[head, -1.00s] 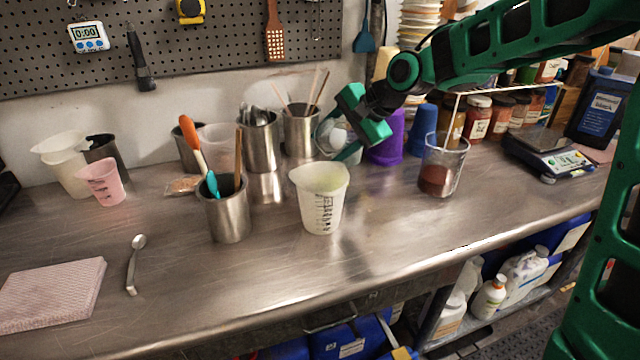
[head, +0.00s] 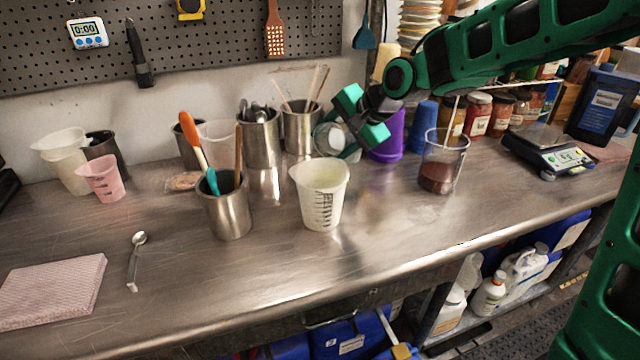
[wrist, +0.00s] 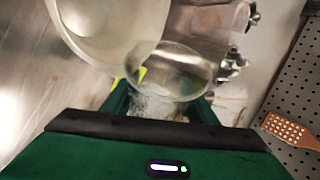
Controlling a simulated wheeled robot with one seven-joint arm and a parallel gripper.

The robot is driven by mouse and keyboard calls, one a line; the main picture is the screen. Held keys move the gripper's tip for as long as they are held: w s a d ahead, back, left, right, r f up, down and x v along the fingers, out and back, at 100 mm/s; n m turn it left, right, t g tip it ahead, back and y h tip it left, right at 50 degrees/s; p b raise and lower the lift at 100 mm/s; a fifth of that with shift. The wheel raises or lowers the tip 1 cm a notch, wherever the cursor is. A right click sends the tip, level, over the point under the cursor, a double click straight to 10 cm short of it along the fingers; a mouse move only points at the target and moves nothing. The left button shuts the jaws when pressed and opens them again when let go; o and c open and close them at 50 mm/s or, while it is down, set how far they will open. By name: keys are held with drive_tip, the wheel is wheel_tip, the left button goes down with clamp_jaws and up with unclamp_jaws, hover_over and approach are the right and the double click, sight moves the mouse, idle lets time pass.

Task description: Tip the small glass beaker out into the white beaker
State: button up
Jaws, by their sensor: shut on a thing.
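The small glass beaker (head: 326,138) is held by my gripper (head: 344,142), tilted above and just behind the white beaker (head: 322,205). The white beaker stands upright on the bench, with dark markings on its side and a pale inside. In the wrist view, the glass beaker (wrist: 170,72) is between my fingers, and its oval rim lies close to the rim of the white beaker (wrist: 150,22). I cannot tell whether they touch. A small yellow-green patch shows near the glass rim; whether it is liquid is unclear.
A steel pot with utensils (head: 228,208) stands left of the white beaker. A glass with dark red liquid (head: 440,165) stands to the right, near a purple cup (head: 386,142). More steel pots (head: 260,142) stand behind.

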sight(323, 128)
drive_tip(key=shift+s+a+r+n+t+h+p, duration=0.15)
drive_tip(key=shift+s+r+t+p, duration=0.1)
drive_tip(key=shift+r, duration=0.6)
drive_tip(key=shift+s+a+r+n+t+h+p, duration=0.15)
drive_tip(key=shift+s+r+t, duration=0.1)
drive_tip(key=shift+r, duration=0.55)
drive_tip(key=shift+s+f+n+t+h+p, duration=0.1)
drive_tip(key=shift+f+n+t+h+p, duration=0.2)
drive_tip(key=shift+t+p, duration=0.3)
drive_tip(key=shift+f+n+t+h+p, duration=0.2)
drive_tip(key=shift+n+t+p, duration=0.2)
drive_tip(key=shift+t, duration=0.3)
drive_tip(key=shift+s+a+r+n+t+p, duration=0.2)
drive_tip(key=shift+r+n+t+p, duration=0.2)
drive_tip(key=shift+r+t+p, duration=0.3)
idle(0.8)
drive_tip(key=shift+s+a+r+n+t+h, duration=0.15)
drive_tip(key=shift+s+r+n+t+h, duration=0.2)
drive_tip(key=shift+t, duration=0.45)
drive_tip(key=shift+s+a+r+n+t+h, duration=0.15)
drive_tip(key=shift+s+r+n+t, duration=0.15)
drive_tip(key=shift+r+n+t, duration=0.35)
idle(1.5)
